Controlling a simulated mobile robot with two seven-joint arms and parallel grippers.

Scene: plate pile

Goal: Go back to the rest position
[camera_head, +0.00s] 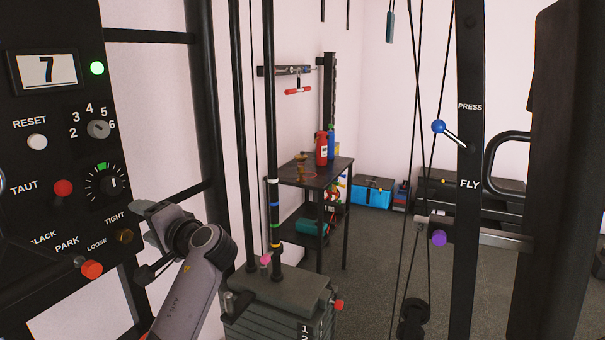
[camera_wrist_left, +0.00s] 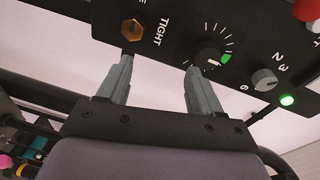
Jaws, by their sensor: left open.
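My left gripper (camera_head: 148,222) is just to the right of the black control panel (camera_head: 62,130), near its lower right part. In the left wrist view its two grey fingers (camera_wrist_left: 160,66) are spread apart with nothing between them. The left finger tip appears close to the brass hex knob (camera_wrist_left: 132,29) beside TIGHT, and the right one close to the black dial (camera_wrist_left: 207,58) with the green mark. Whether either finger touches the panel cannot be told. My right gripper is not in view.
A weight stack (camera_head: 282,300) with upright rods stands right of my left arm. A dark table (camera_head: 318,170) holds a red bottle (camera_head: 321,148). Grey floor (camera_head: 365,270) lies open beyond.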

